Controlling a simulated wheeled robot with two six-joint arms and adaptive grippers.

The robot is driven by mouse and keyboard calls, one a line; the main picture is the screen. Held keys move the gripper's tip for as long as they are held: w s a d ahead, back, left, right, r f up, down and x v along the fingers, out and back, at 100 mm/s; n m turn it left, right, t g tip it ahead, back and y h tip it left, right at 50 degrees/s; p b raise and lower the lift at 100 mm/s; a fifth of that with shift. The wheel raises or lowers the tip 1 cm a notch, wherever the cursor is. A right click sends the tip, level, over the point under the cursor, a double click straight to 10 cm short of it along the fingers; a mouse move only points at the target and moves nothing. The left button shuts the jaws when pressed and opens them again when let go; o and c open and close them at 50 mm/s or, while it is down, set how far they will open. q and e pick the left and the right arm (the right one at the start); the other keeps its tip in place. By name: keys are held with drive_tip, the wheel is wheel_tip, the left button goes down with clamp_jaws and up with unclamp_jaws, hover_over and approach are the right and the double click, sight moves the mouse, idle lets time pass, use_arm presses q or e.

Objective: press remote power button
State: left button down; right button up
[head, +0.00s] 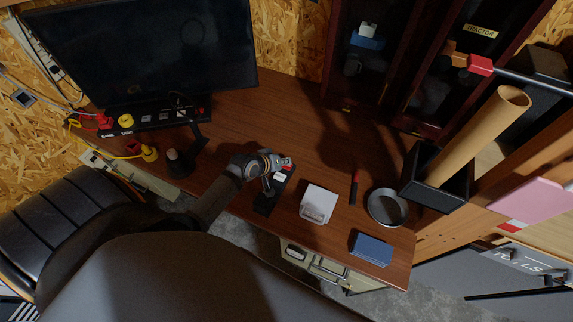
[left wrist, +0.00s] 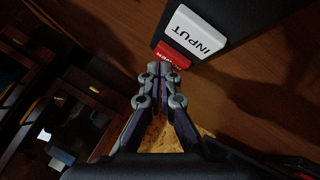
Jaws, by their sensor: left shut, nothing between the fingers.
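The dark remote (head: 264,204) lies on the wooden desk, and its dark body also shows in the left wrist view (left wrist: 262,22). It has a red power button (left wrist: 173,55) at its end and a white INPUT button (left wrist: 193,34) beside that. My left gripper (head: 286,161) is shut and empty at the red-button end of the remote. In the left wrist view its closed fingertips (left wrist: 162,68) are right by the red button and overlap its edge. I cannot tell whether they touch it. My right gripper is in neither view.
A white box (head: 318,204), a red-and-black marker (head: 354,187), a round metal dish (head: 388,208) and a blue pad (head: 371,249) lie to the right. A monitor (head: 140,50) stands at the back left. A black bin (head: 436,190) holds a cardboard tube (head: 470,137).

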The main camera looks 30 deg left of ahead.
sight(284, 167)
use_arm(q)
drive_tip(key=shift+f, duration=0.25)
idle(0.5)
drive_tip(key=shift+r+p, duration=0.9)
drive_tip(key=shift+p, duration=0.1)
wheel_tip(284, 167, up, 5)
drive_tip(key=p, duration=0.5)
drive_tip(key=shift+p, duration=0.35)
